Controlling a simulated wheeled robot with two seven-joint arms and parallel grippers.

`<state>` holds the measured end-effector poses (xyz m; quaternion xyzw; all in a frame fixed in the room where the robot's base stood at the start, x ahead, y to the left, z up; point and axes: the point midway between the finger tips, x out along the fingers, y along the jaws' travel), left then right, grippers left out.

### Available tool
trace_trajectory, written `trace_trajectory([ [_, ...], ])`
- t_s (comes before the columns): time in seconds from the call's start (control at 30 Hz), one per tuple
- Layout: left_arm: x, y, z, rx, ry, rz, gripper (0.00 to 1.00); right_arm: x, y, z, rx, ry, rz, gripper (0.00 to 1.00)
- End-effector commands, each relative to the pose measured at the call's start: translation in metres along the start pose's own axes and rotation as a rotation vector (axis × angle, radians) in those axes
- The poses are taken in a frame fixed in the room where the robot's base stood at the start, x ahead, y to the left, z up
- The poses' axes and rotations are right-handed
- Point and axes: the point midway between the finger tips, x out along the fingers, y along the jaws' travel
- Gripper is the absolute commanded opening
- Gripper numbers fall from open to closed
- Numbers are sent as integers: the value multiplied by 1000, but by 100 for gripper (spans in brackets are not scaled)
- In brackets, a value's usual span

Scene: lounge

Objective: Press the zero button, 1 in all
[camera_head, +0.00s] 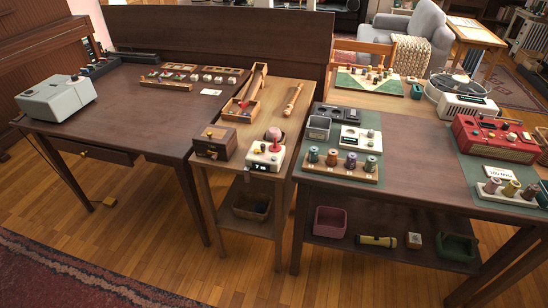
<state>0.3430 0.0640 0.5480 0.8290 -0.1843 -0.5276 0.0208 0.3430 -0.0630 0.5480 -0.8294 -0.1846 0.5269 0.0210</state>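No button marked zero can be made out at this size. Another white device (361,140) with a small display sits on the grey-green mat of the right table, behind a row of spools. A third white unit (466,106) with a dark display stands farther back at the right. Neither gripper shows in the head view.
A wooden box (215,142) stands just left of the middle device. The spool rack (343,167), a red radio (495,139) and a grey box-shaped machine (57,98) occupy the tables. The front of the left dark table (130,120) is clear.

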Motion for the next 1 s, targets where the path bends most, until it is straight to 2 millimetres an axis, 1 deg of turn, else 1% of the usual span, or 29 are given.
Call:
trace_trajectory([
  [0.03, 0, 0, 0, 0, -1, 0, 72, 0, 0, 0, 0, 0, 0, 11],
  [0.1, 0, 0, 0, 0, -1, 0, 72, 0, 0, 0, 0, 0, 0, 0],
  [1.0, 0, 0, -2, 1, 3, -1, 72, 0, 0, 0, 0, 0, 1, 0],
])
